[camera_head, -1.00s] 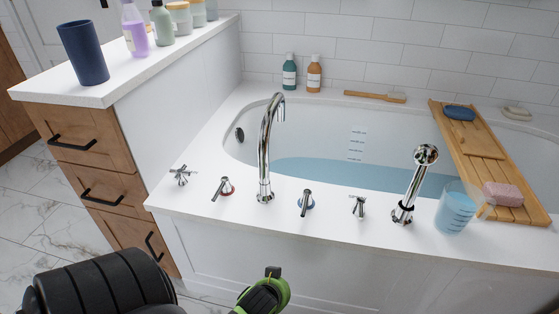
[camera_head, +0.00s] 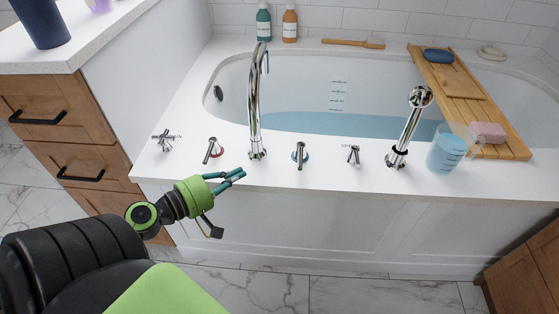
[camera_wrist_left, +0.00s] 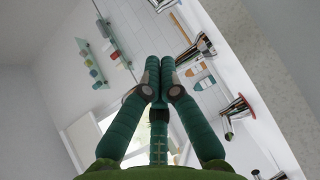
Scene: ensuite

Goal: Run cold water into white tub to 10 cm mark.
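The white tub (camera_head: 235,70) holds blue water (camera_head: 385,125) whose edge lies near the lowest visible line of the depth marks (camera_head: 337,94); their labels are too small to read. The chrome spout (camera_head: 254,100) shows no visible stream. The blue-ringed lever (camera_head: 300,154) stands right of the spout, the red-ringed lever (camera_head: 213,150) left of it. My left gripper (camera_head: 240,176) is in front of the tub's front rim, below the spout base, apart from both levers. In the left wrist view its teal fingers (camera_wrist_left: 160,64) meet with nothing between them. My right gripper is not in view.
A cross handle (camera_head: 164,141), a plain lever (camera_head: 352,154), a hand shower (camera_head: 408,125) and a clear jug (camera_head: 447,150) of blue liquid stand along the front rim. A wooden tray (camera_head: 510,145) spans the tub. A drawer cabinet (camera_head: 60,120) stands left.

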